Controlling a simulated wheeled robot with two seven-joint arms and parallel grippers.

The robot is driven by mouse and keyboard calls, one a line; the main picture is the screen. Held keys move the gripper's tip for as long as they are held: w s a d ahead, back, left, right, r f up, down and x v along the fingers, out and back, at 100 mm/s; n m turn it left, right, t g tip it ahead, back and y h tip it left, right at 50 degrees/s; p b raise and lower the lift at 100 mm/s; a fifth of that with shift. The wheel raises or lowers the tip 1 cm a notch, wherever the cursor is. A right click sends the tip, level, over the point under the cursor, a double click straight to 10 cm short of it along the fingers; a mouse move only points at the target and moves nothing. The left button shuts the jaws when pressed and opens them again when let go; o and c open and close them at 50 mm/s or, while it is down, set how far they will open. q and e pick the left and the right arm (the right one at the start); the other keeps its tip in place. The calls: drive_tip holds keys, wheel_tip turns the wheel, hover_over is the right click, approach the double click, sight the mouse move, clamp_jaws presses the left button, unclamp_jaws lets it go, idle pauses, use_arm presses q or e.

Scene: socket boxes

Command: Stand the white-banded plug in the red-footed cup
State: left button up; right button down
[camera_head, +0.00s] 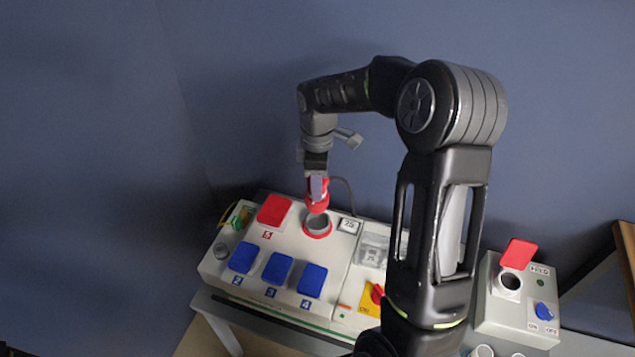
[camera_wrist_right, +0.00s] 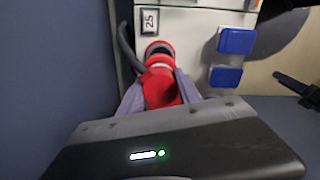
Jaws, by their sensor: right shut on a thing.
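A red plug (camera_head: 317,203) hangs from my right gripper (camera_head: 317,184), whose fingers are shut on it. My left gripper is not in view.
The long light box (camera_head: 335,262) carries a raised red lid (camera_head: 273,210), several blue lids (camera_head: 277,269) and a "25" label (camera_head: 348,225). A dark cable runs behind the cup. A smaller box (camera_head: 505,318) with an open socket and red lid stands right.

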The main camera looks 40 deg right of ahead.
drive_tip(key=shift+f+b, duration=1.55)
drive_tip(key=shift+f, duration=0.65)
drive_tip(key=shift+f, duration=0.15)
drive_tip(key=shift+f+b, duration=0.6)
drive_tip(key=shift+f, duration=0.2)
drive_tip(key=shift+f, duration=0.1)
drive_tip(key=shift+f+b, duration=0.5)
drive_tip(key=shift+f, duration=0.15)
drive_tip(key=c, duration=0.7)
unclamp_jaws()
drive_tip(key=shift+r, duration=0.1)
drive_tip(key=shift+c, duration=0.2)
